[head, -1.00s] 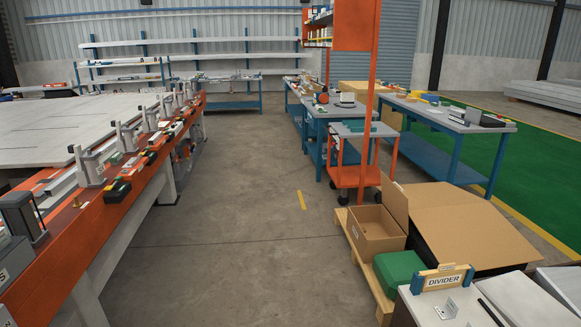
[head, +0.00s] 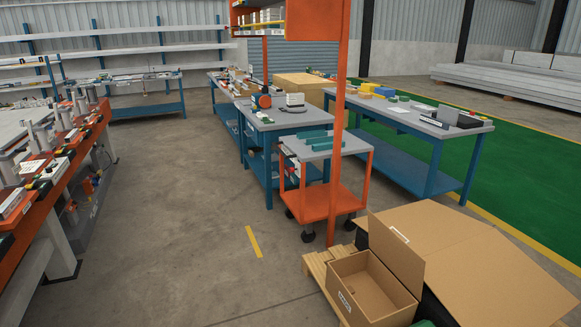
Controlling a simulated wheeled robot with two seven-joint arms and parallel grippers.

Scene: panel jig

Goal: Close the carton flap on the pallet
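An open carton (head: 347,291) stands on a wooden pallet (head: 317,268) at the lower right of the head view. Its flap (head: 397,254) stands up along the carton's right side, with a small pale label near its top. The inside of the carton looks empty. A large flat brown cardboard piece (head: 492,262) lies just right of the flap. Neither of my grippers shows in this view.
An orange cart (head: 330,200) on casters stands behind the pallet, with an orange post rising from it. Blue workbenches (head: 425,150) stand behind. An orange jig bench (head: 60,165) runs along the left. The floor (head: 190,230) between is clear.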

